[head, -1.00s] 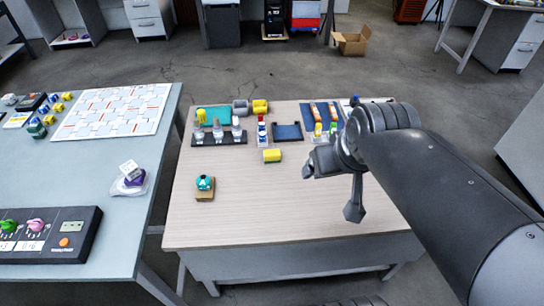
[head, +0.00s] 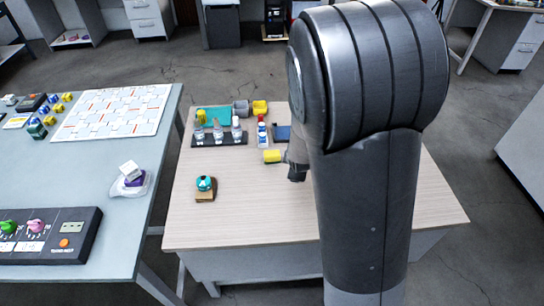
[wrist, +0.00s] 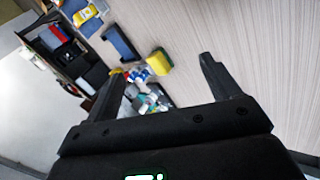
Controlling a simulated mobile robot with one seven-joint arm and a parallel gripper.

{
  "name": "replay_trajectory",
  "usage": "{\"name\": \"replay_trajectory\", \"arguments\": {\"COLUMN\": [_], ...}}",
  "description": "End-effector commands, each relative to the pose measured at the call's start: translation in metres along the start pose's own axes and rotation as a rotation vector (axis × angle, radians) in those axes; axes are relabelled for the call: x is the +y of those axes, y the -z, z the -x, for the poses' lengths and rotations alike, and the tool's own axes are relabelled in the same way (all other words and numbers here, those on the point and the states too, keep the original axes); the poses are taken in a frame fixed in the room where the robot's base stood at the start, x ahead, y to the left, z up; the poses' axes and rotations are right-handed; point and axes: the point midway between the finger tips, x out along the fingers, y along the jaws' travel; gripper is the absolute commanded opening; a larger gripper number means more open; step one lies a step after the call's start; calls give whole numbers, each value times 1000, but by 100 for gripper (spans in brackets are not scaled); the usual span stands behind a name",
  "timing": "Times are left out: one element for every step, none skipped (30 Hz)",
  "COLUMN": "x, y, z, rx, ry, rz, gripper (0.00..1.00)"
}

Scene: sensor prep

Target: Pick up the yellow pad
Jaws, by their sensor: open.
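The yellow pad (head: 272,156) lies on the wooden table in the head view, just left of my arm. In the wrist view the yellow pad (wrist: 160,62) shows a green side and lies ahead, between the lines of my two fingers. In the head view my arm hides most of the gripper, and the part that shows is right beside the pad. I cannot tell the gap in height.
A dark rack with several bottles (head: 217,138) stands behind the pad, with a red-and-white bottle (head: 262,132) close by. A dark blue tray (wrist: 120,42) lies beyond it. A teal object (head: 204,184) sits on a block at front left. The table's front (head: 245,225) is clear.

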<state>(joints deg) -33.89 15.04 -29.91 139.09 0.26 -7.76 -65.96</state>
Motion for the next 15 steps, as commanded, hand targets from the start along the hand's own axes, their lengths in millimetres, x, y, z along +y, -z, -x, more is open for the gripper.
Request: {"name": "replay_trajectory", "arguments": {"x": [-5,-6,-7,-8,-9,-10,-11,-11,-12,-12,-12,-12,-13,-12,-12], "y": [1,1,2,2,2,2,3,3,4,4,5,6,8,9,11], "z": [-13,-20,-28,-35,-40,-48,-54,-59,-65,-70,-74,-80,-84,-87,-92], "rx": [-14,-21,-30,-38,-45,-55,-63,-71,-82,-91,-99,-111,-119,-128,-140], "ry": [-13,-25,-43,-56,-69,-87,-101,-115,-135,-150,-165,-186,-203,-219,-242], "rz": [75,121,184,232,281,348,399,450,519,573,626,698,753,808,884], "gripper": [82,82,82,82,82,82,82,82,82,82,82,82,82,82,82]}}
